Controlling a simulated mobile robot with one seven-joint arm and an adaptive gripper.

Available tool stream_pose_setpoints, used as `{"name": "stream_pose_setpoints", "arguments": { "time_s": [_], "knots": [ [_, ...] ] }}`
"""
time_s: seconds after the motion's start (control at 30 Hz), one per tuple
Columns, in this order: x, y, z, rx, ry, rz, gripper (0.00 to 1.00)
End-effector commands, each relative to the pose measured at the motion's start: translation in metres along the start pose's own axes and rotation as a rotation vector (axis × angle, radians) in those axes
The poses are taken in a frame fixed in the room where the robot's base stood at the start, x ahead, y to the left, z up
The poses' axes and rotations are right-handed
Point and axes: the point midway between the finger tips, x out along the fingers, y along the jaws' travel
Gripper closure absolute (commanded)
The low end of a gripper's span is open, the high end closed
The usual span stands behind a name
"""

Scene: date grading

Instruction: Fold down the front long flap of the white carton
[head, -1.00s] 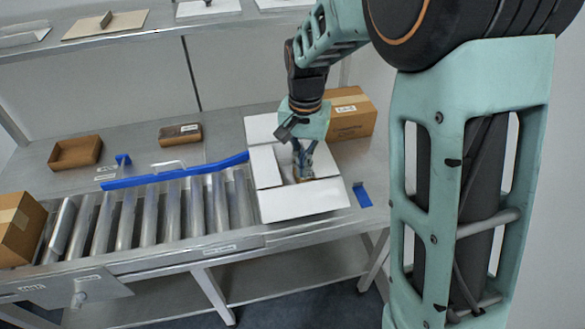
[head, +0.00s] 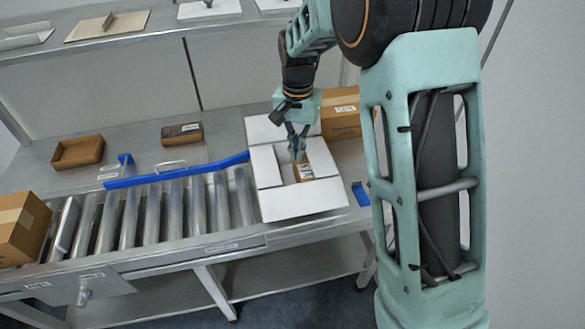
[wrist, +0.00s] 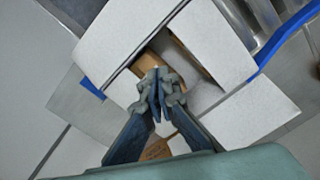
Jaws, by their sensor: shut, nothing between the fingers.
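The white carton (head: 268,170) stands at the right end of the roller line, with the inside partly in view. The front long flap (head: 304,201) lies along its near side, spread outward; its exact tilt is hard to judge. In the wrist view the front flap (wrist: 122,45) is at upper left. My gripper (head: 297,158) is shut and empty, pointing down over the carton's opening; the wrist view shows its fingertips (wrist: 158,76) together, apart from the front flap. A brown labelled item (head: 306,168) shows inside the carton.
A brown cardboard box (head: 341,114) stands close behind the carton at right. A blue rail (head: 180,173) runs to the carton's left side beside the rollers (head: 150,207). A small blue piece (head: 361,194) lies to its right. A closed brown box (head: 20,228) sits at far left.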

Motion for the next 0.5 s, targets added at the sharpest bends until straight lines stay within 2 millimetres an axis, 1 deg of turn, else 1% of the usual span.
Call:
{"name": "stream_pose_setpoints", "arguments": {
  "time_s": [0.2,0.5],
  "knots": [
    [0.0,-0.0044,-0.0076,0.0,-0.001,0.0,1.0],
    [0.0005,-0.0046,-0.008,0.0,0.0,0.0,1.0]
  ]
}}
